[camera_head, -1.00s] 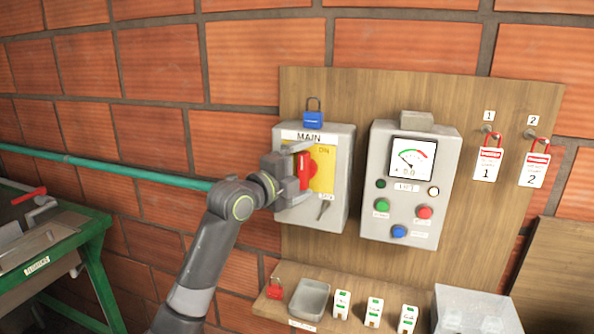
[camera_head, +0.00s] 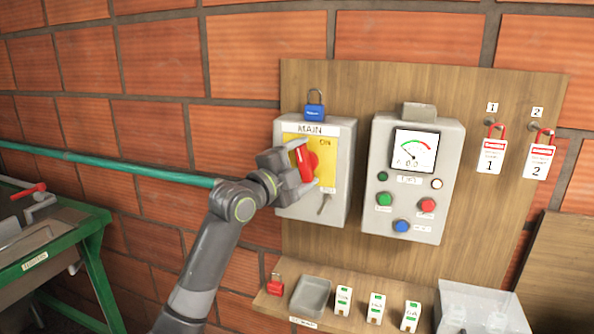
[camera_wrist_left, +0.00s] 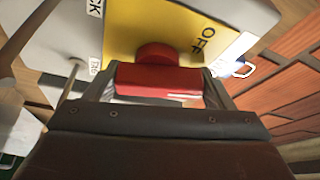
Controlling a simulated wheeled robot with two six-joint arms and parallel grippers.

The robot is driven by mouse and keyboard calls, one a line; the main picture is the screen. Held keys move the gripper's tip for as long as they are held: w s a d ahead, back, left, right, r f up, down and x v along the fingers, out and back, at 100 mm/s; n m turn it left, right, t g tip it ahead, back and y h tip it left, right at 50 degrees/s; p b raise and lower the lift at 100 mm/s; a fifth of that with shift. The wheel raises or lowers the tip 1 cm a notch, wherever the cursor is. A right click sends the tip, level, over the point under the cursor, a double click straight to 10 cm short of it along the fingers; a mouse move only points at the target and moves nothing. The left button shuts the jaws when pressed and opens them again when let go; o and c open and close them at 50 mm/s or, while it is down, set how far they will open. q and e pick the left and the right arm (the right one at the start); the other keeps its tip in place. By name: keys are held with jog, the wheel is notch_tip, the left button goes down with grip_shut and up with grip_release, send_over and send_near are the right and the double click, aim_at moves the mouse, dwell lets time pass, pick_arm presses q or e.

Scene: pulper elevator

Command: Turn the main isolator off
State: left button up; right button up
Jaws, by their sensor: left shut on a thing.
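The main isolator is a grey box (camera_head: 338,150) labelled MAIN, with a yellow plate (camera_head: 327,172) and a red rotary handle (camera_head: 306,160). The handle is tilted, its top leaning left. My left gripper (camera_head: 302,163) is at the handle from the left, its fingers shut on it and partly covering it. In the left wrist view, the red handle (camera_wrist_left: 170,80) lies crosswise between the fingers, before its round red hub (camera_wrist_left: 157,54). The word OFF shows on the yellow plate (camera_wrist_left: 185,30) beyond it. My right gripper is not in view.
A blue padlock (camera_head: 315,112) sits on top of the isolator box. A meter box (camera_head: 414,205) with buttons stands close on the right. Two tagged red padlocks (camera_head: 493,153) hang farther right. A shelf (camera_head: 270,301) with small items is below. A green pipe (camera_head: 120,170) runs left.

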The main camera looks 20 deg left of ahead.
pick_arm(q)
jog(key=n+t+b, duration=0.1)
jog(key=n, duration=0.2)
jog(key=shift+r, duration=0.15)
jog(key=n+t+y, duration=0.1)
jog(key=n, duration=0.2)
jog(key=shift+r+t, duration=0.15)
jog(key=shift+t, duration=0.15)
jog(key=n+p, duration=0.1)
jog(key=n, duration=0.1)
jog(key=shift+r+n+t+y, duration=0.1)
jog(key=shift+n+t+y, duration=0.2)
jog(key=shift+n+y, duration=0.1)
jog(key=n+y+p, duration=0.1)
jog(key=n, duration=0.1)
jog(key=n+t+y+p, duration=0.1)
jog(key=n+p, duration=0.1)
jog(key=n, duration=0.1)
jog(key=shift+n+t+y, duration=0.3)
jog(key=shift+n+y, duration=0.3)
jog(key=shift+n, duration=0.4)
jog(key=shift+n+y+p, duration=0.4)
jog(key=shift+n+y, duration=0.6)
jog(key=shift+n, duration=0.9)
jog(key=shift+f, duration=0.2)
